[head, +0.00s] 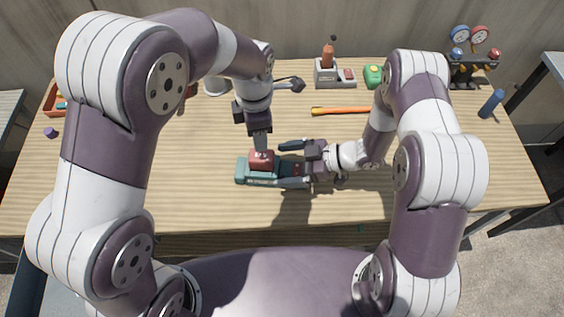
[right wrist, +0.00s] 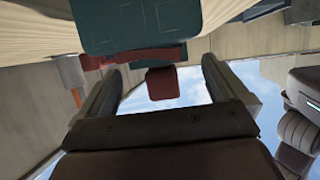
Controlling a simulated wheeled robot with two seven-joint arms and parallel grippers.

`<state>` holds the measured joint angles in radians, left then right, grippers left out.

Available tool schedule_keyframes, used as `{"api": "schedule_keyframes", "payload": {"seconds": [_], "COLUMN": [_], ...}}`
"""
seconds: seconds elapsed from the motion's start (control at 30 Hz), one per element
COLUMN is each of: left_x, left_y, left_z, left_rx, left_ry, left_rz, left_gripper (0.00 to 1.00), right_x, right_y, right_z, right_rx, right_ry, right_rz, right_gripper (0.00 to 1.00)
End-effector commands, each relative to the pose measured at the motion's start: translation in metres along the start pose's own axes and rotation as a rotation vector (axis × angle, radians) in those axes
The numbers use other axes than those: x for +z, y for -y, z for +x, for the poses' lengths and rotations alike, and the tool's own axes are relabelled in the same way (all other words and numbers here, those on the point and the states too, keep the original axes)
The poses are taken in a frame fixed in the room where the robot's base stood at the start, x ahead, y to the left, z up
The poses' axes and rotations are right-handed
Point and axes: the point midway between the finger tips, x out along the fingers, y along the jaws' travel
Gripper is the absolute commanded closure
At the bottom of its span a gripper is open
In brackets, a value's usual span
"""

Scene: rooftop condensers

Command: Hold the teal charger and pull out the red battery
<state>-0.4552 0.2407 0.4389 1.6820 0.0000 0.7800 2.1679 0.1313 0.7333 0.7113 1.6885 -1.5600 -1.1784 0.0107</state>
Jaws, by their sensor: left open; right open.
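The teal charger (head: 242,174) lies on the wooden bench near the middle. The red battery (head: 262,160) sits upright on top of it, toward its left end. My left gripper (head: 261,148) points straight down at the battery, open, its fingertips at the battery's top; I cannot tell whether they touch it. My right gripper (head: 283,165) reaches in from the right, open, one finger on each side of the charger's right part. In the right wrist view, the charger (right wrist: 135,25) is just beyond the open fingers of that gripper (right wrist: 160,68), and a red block (right wrist: 161,84) shows between them.
An orange-handled tool (head: 340,111) lies behind my right gripper. A grey stand (head: 328,74), a green object (head: 373,76) and a gauge set (head: 470,60) line the back. A blue cylinder (head: 491,103) is at the right, an orange tray (head: 60,104) at the left. The front bench is clear.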

Motion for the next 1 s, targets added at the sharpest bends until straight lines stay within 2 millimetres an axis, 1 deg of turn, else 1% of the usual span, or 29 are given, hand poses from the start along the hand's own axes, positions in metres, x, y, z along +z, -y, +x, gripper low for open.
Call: {"api": "schedule_keyframes", "payload": {"seconds": [0.03, 0.17, 0.43, 0.47, 0.5, 0.57, 0.6, 0.67, 0.7, 0.77, 0.8, 0.93, 1.0], "left_x": [0.0, 0.0, 0.0, 0.0, 0.0, 0.0, 0.0, 0.0, 0.0, 0.001, 0.002, 0.006, 0.006], "left_y": [0.0, 0.0, 0.0, 0.0, 0.0, 0.0, 0.0, 0.0, 0.0, 0.0, -0.001, 0.0, 0.0], "left_z": [0.0, 0.0, 0.0, 0.0, 0.0, 0.0, 0.0, 0.0, 0.0, -0.002, -0.006, -0.017, -0.012], "left_rx": [0.0, 0.0, 0.0, 0.0, 0.0, 0.0, 0.0, 0.0, 0.0, 0.001, 0.002, 0.001, -0.002], "left_ry": [0.0, 0.0, 0.0, 0.0, 0.0, 0.0, 0.0, 0.0, 0.0, 0.001, 0.001, 0.0, -0.001], "left_rz": [0.0, 0.0, 0.0, 0.0, 0.0, 0.0, 0.0, 0.0, 0.0, 0.024, 0.072, 0.251, 0.287], "left_gripper": [0.57, 0.57, 0.57, 0.57, 0.57, 0.57, 0.57, 0.57, 0.54, 0.35, 0.26, 0.26, 0.26], "right_x": [0.0, 0.0, 0.0, 0.0, 0.0, 0.0, 0.0, 0.0, 0.0, 0.0, 0.0, 0.0, 0.0], "right_y": [0.0, 0.0, -0.001, -0.001, -0.001, -0.001, -0.001, -0.001, -0.001, -0.001, -0.001, -0.001, -0.001], "right_z": [0.007, 0.018, 0.02, 0.02, 0.02, 0.02, 0.02, 0.02, 0.02, 0.02, 0.02, 0.02, 0.02], "right_rx": [-0.002, 0.0, 0.002, 0.002, 0.002, 0.002, 0.002, 0.002, 0.002, 0.002, 0.002, 0.002, 0.002], "right_ry": [0.0, 0.0, 0.0, 0.0, 0.0, 0.0, 0.0, 0.0, 0.0, 0.0, 0.0, 0.0, 0.0], "right_rz": [-0.001, -0.001, 0.0, 0.0, 0.0, 0.0, -0.001, -0.001, -0.001, -0.001, -0.001, -0.001, -0.001], "right_gripper": [0.0, 0.0, 0.0, 0.06, 0.2, 0.39, 0.52, 0.72, 0.79, 0.78, 0.78, 0.78, 0.78]}}
